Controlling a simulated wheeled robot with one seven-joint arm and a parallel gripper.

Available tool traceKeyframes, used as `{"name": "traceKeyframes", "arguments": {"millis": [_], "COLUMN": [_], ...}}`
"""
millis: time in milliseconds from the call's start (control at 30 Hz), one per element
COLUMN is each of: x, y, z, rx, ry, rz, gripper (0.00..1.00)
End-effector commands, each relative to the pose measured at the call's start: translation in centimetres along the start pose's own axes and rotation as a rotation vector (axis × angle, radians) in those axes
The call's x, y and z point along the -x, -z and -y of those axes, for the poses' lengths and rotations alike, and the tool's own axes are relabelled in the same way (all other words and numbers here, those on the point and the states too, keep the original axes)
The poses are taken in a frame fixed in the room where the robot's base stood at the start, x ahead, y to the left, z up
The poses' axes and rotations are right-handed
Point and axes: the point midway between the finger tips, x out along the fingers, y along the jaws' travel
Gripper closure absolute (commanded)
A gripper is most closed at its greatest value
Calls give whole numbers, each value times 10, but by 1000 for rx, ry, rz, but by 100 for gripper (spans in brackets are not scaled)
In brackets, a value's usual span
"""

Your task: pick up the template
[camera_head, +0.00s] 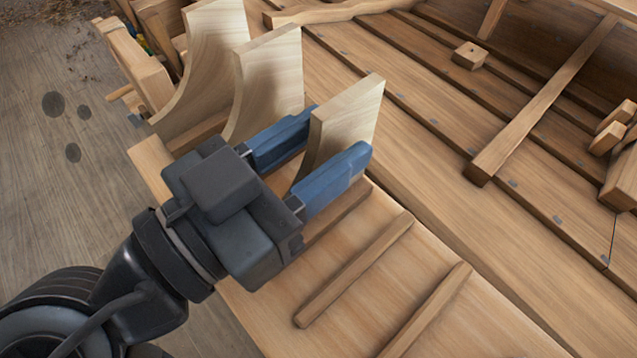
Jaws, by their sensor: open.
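Three pale wooden boards with curved edges, which look like templates, stand upright in a row on a wooden rack. The nearest template (352,113) stands between the two blue fingers of my gripper (336,137). My gripper is open, with one finger on each side of this board. I cannot tell whether either finger touches it. The fingers and gripper body hide its lower part. The middle template (268,82) and the far template (214,50) stand behind, to the upper left.
The rack board (455,325) has bare slats (355,270) at the front right, with empty room between them. The planked hull (430,95) lies to the right, with a small wooden block (469,56) and a crossing beam (545,100). Open floor (50,190) is at left.

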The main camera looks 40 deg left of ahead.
Motion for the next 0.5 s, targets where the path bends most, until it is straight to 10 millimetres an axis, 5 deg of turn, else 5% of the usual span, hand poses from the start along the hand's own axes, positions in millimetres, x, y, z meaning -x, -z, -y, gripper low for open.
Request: {"name": "traceKeyframes", "arguments": {"millis": [500], "x": [0], "y": [0], "z": [0], "rx": [0], "ry": [0], "rz": [0], "gripper": [100]}}
